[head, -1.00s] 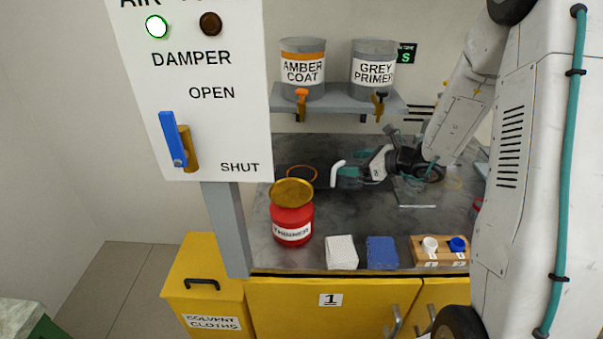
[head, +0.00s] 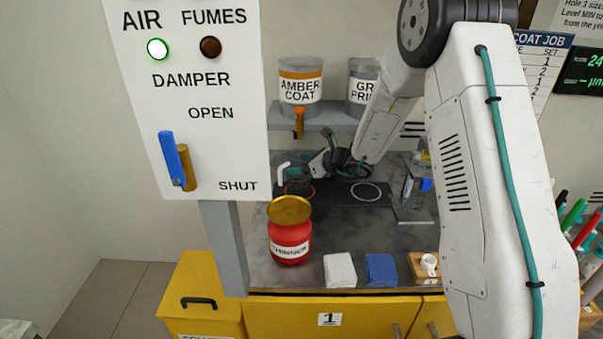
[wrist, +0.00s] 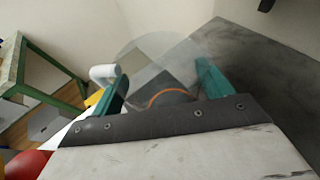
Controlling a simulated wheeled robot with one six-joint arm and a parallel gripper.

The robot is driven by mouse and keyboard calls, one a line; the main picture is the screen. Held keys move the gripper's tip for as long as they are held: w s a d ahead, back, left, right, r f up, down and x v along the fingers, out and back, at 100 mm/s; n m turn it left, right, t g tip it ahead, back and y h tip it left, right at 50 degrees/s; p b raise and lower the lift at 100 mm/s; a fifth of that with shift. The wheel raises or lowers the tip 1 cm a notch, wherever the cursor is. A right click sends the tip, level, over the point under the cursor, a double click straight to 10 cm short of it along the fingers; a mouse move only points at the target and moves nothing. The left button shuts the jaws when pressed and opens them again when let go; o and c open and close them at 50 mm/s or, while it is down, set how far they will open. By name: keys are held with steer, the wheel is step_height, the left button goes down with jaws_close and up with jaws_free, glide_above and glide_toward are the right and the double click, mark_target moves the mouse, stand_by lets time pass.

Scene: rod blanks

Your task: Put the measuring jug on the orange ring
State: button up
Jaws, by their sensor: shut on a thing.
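The measuring jug (wrist: 150,55) is clear and hard to make out, with a white handle (head: 283,167) on its left side in the head view. My gripper (head: 301,174) is shut on it, with the teal fingers on either side of its body in the wrist view. The orange ring (head: 299,189) lies on a dark mat at the back left of the bench. The jug is over the ring, and part of the ring shows through it in the wrist view. I cannot tell whether the jug touches the mat.
A white ring (head: 366,192) lies to the right on the mat. A red thinner can (head: 289,241) with a brass top stands in front. A white cloth (head: 340,270) and a blue cloth (head: 381,269) lie at the front edge. The damper panel (head: 190,110) stands at the left.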

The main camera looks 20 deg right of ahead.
steer(key=shift+f, duration=1.6)
steer(key=shift+f, duration=0.15)
steer(key=o, duration=1)
